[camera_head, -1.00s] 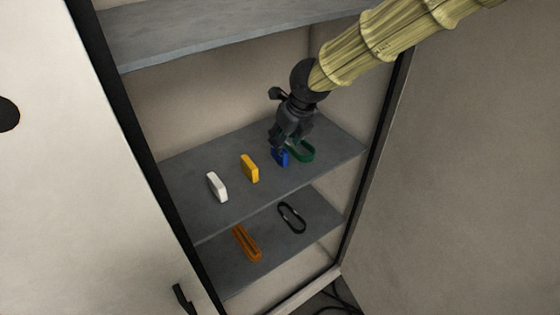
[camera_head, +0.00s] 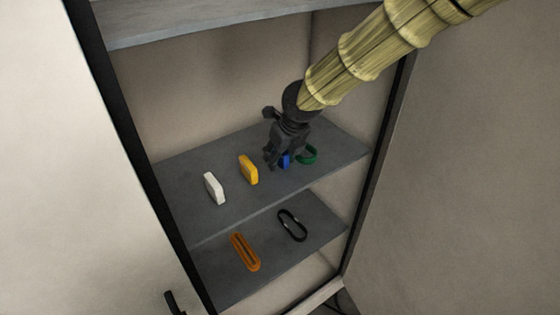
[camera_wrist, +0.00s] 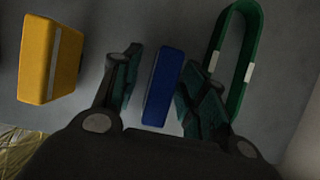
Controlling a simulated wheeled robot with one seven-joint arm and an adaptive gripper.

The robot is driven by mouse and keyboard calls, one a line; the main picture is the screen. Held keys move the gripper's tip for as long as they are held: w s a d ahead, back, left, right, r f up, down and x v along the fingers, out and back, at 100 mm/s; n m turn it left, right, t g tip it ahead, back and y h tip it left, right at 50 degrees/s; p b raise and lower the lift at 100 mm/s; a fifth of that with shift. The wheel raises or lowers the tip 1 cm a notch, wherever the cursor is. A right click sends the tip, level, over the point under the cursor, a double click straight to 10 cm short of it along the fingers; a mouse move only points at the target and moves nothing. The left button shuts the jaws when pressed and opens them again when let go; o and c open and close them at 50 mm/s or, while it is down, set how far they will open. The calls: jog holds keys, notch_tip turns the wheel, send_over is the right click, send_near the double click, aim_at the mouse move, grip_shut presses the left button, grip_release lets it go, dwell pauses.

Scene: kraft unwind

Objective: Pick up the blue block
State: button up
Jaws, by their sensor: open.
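The blue block (camera_head: 285,161) stands on the middle shelf, partly hidden behind my gripper in the head view. In the wrist view the blue block (camera_wrist: 162,87) lies between my two open fingers, with a narrow gap visible on each side. My gripper (camera_head: 277,162) is open and low over the shelf; it also shows in the wrist view (camera_wrist: 160,85).
On the same shelf (camera_head: 225,215), a yellow block (camera_head: 249,170) and a white block (camera_head: 214,188) stand to the left. A green loop (camera_head: 309,155) is close on the right. An orange loop (camera_head: 245,252) and a black loop (camera_head: 292,226) lie on the lower shelf.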

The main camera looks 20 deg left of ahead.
grip_shut()
jog(key=shift+r, duration=0.2)
